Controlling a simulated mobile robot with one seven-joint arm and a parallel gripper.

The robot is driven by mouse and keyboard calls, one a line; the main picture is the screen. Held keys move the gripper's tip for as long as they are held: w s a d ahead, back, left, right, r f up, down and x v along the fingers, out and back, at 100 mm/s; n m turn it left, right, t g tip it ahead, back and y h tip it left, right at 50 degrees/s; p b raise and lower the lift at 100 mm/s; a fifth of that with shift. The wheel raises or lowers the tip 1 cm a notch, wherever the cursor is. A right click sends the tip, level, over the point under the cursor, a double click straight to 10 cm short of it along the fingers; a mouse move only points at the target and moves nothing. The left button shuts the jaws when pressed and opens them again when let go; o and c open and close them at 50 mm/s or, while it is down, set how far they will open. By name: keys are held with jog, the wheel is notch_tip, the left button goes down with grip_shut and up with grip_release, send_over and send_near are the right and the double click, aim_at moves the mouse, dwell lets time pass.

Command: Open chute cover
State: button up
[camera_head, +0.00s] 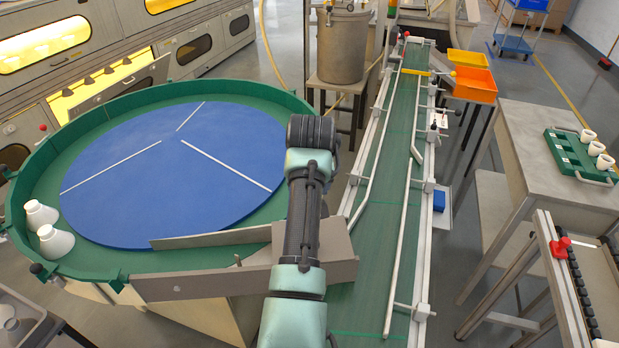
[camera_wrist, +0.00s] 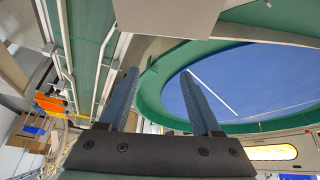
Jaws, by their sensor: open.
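A grey sheet-metal piece (camera_head: 235,272) spans the front rim of the round turntable and the near part of the conveyor in the head view. It may be the chute cover, and my arm hides its middle. In the wrist view a flat grey panel (camera_wrist: 165,14) shows at the top edge, beyond the fingertips; I cannot tell whether it is the same piece. My gripper (camera_wrist: 160,76) is open, with its two blue-grey fingers apart and nothing between them. In the head view I cannot make out the fingers.
The blue turntable disc (camera_head: 160,170) has a green rim. The green conveyor (camera_head: 385,215) runs away on the right between rails. Orange bin (camera_head: 475,85) and grey table (camera_head: 560,150) with a green tray (camera_head: 580,158) stand further right.

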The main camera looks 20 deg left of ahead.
jog(key=shift+v, duration=2.2)
